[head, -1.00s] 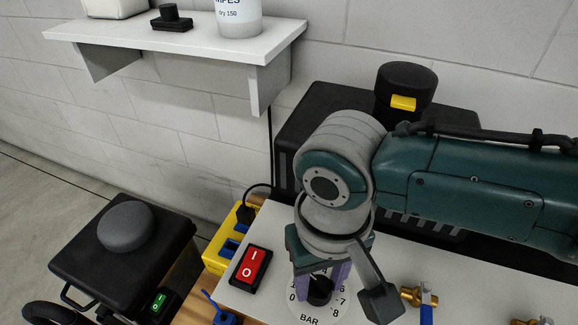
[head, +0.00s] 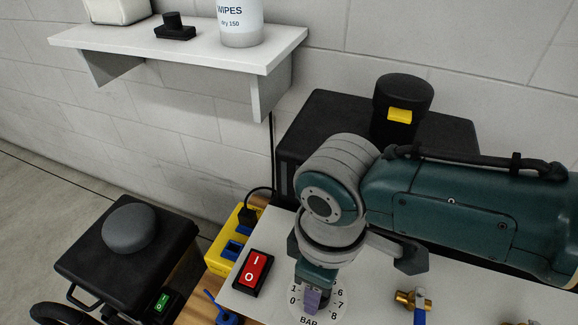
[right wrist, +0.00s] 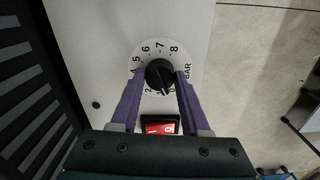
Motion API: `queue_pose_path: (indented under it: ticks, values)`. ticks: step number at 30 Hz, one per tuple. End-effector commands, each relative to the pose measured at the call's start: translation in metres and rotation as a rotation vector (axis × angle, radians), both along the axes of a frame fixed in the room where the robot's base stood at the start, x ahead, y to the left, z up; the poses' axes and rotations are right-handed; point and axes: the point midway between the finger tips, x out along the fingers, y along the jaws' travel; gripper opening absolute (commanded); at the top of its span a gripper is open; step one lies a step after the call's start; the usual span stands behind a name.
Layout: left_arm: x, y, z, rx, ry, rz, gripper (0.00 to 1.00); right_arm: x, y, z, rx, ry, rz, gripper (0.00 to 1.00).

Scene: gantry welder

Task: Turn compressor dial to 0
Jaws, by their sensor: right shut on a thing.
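The compressor dial is a black knob (right wrist: 160,75) on a round white scale marked BAR (right wrist: 160,48). The scale also shows at the bottom of the head view (head: 328,312). In the right wrist view a pale pointer mark on the knob points down in the picture, toward the low-number end; the figure right at it is partly covered. My right gripper (head: 312,300) is shut on the knob, with a purple finger on each side of it, as the right wrist view shows (right wrist: 160,82). In the head view the fingers hide the knob. My left gripper is not in view.
A red rocker switch (head: 253,272) sits left of the dial on the white panel. A brass valve with a blue handle (head: 418,305) is to the right. A yellow power strip (head: 222,253) lies at the panel's left. A shelf (head: 180,45) hangs above.

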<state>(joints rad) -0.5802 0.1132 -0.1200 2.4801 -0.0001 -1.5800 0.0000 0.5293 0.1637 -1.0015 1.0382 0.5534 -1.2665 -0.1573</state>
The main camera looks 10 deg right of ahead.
Motion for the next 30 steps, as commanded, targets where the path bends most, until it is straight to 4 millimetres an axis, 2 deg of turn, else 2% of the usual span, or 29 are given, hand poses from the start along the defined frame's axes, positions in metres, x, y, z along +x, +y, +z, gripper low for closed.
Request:
queue_pose_path:
  ticks: [9, 23, 24, 30]
  values:
    - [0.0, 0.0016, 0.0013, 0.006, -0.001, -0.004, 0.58, -0.0004, 0.0, -0.0001, 0.0, 0.001, 0.097, 0.0]
    - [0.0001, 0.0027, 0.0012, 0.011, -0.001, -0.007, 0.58, -0.0002, 0.0, -0.0002, 0.0, 0.0, 0.112, 0.0]
    - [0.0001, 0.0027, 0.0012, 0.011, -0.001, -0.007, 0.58, -0.0002, 0.0, -0.0002, 0.0, 0.0, 0.112, 0.48]
    - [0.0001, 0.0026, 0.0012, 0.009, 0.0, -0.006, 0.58, -0.0001, 0.0001, -0.0001, 0.0, 0.0, 0.11, 0.71]
